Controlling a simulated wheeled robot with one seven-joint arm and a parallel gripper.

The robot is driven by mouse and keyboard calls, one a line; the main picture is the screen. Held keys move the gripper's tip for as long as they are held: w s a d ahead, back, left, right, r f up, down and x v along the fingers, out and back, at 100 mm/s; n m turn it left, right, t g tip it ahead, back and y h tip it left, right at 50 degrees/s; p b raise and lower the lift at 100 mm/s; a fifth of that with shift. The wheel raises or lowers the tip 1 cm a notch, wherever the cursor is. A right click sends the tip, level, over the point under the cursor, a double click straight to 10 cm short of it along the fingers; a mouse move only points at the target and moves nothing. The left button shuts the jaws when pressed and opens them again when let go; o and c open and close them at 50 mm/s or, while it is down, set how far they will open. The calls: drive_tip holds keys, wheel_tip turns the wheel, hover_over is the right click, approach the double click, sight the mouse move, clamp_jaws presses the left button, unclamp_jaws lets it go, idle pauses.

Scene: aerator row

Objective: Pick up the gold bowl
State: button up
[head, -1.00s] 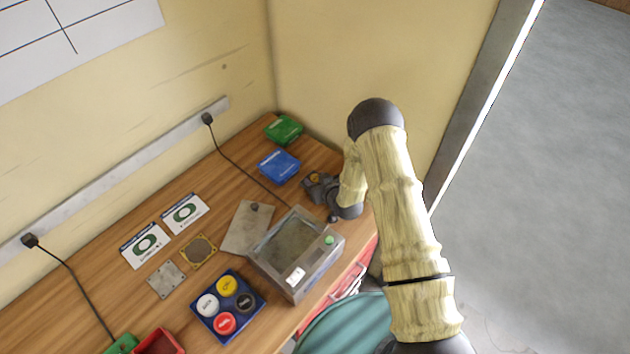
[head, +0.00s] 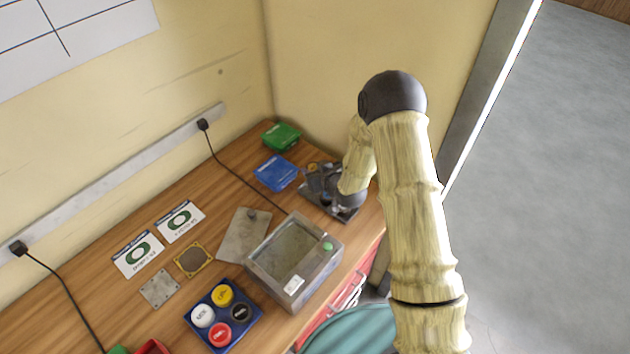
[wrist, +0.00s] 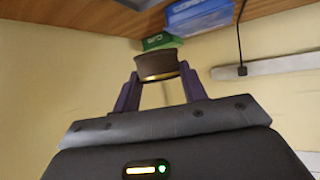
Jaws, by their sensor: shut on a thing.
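The gold bowl (wrist: 157,66) is between my two fingers in the wrist view, dark brown with a gold band at its lower edge in the picture. My gripper (wrist: 158,78) is shut on it. In the head view my gripper (head: 318,176) is at the far right end of the wooden bench, partly hidden by my own wrist. Only a small gold-brown bit of the bowl (head: 312,167) shows there. I cannot tell from these views how far the bowl is above the bench.
A blue box (head: 276,172) and a green box (head: 281,137) lie close by to the left and behind. A grey clear-topped case (head: 296,262) stands in front. A dark flat shape (head: 345,214) shows under my gripper. The yellow wall is close behind.

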drive_tip(key=shift+r, duration=0.95)
